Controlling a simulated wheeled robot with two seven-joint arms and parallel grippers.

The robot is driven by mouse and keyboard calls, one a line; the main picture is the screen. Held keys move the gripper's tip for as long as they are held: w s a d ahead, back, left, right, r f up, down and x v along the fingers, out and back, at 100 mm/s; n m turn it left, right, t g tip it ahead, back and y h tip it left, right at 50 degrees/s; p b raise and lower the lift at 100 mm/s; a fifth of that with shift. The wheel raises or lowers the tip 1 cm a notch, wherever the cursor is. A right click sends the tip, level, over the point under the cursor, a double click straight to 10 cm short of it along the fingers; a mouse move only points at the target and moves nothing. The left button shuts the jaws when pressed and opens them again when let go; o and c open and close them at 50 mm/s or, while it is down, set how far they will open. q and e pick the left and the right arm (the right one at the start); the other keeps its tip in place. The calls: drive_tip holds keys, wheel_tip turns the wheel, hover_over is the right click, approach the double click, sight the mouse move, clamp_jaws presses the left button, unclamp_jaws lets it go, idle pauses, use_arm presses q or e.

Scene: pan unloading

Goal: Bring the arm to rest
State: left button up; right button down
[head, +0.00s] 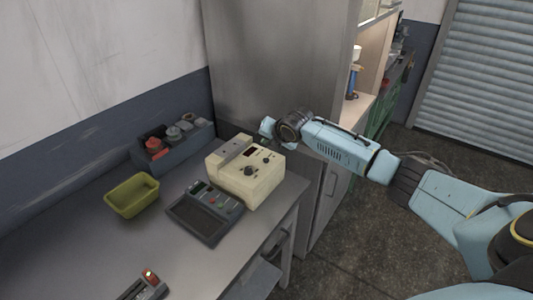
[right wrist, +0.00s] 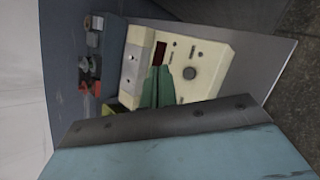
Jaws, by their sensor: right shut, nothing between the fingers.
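My right arm (head: 340,146) reaches in from the right, over the floor and toward the table. Its gripper (head: 267,126) is near the tall grey cabinet, above and behind the cream instrument box. In the right wrist view the green fingers (right wrist: 157,87) are together and empty, in front of the cream box. I cannot tell the exact gap to the box or the cabinet. My left gripper is not in view.
The table (head: 90,262) holds a cream box (head: 262,183), a dark keypad device (head: 206,212), a yellow-green bin (head: 132,196) and a grey rack (head: 172,143). A tall cabinet (head: 270,60) stands behind. Open floor (head: 350,245) lies right of the table.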

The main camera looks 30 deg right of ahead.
drive_tip(key=shift+r+p, duration=0.5)
drive_tip(key=shift+r, duration=0.3)
